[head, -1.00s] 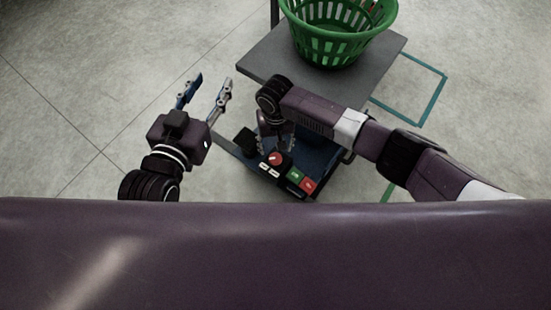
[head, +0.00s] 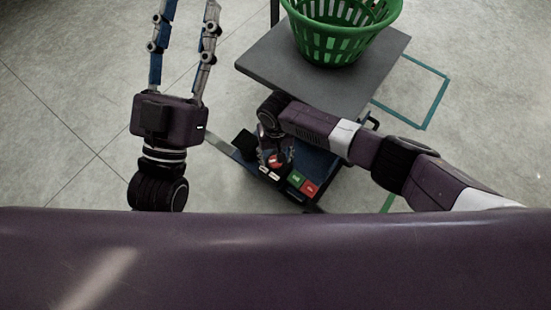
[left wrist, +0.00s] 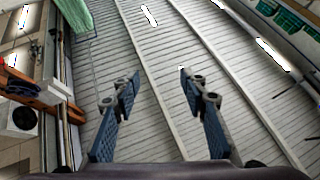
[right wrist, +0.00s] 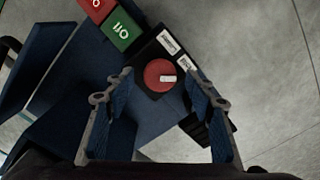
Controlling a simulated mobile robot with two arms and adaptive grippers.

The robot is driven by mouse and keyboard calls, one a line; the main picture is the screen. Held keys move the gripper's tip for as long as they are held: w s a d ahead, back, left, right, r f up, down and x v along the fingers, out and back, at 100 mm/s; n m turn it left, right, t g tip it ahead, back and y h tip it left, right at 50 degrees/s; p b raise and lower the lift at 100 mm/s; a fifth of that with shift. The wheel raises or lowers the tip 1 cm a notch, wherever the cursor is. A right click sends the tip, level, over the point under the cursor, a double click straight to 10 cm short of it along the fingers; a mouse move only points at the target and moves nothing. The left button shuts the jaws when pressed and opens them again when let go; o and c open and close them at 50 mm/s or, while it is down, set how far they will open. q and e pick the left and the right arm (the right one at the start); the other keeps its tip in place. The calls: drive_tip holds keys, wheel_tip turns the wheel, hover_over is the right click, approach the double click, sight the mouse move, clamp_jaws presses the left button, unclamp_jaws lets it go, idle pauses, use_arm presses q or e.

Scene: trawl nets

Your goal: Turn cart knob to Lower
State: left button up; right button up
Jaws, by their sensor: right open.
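The cart knob is a round red knob (right wrist: 158,75) with a white pointer mark. In the right wrist view it sits on a black panel, with the mark toward the right and two white labels (right wrist: 172,42) beside it. The knob also shows in the head view (head: 275,161), partly covered by my right gripper. My right gripper (right wrist: 160,85) is open, its two fingers on either side of the knob; contact cannot be told. My left gripper (head: 184,5) is open and empty, raised left of the cart; its fingers also show in the left wrist view (left wrist: 155,85).
A green button (right wrist: 118,31) and a red button (right wrist: 96,6) sit beside the knob panel. The cart's grey platform (head: 285,65) carries a green basket (head: 340,40). Clear concrete floor lies left of the cart.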

use_arm(q)
drive_tip(key=shift+s+a+r+t, duration=0.1)
drive_tip(key=shift+s+r+t, duration=0.6)
drive_tip(key=shift+s+r, duration=0.35)
use_arm(e)
drive_tip(key=shift+f, duration=0.5)
use_arm(q)
drive_tip(key=shift+w, duration=0.1)
use_arm(e)
drive_tip(key=c, duration=1.2)
drive_tip(key=shift+o, duration=0.2)
use_arm(q)
drive_tip(key=shift+w, duration=0.15)
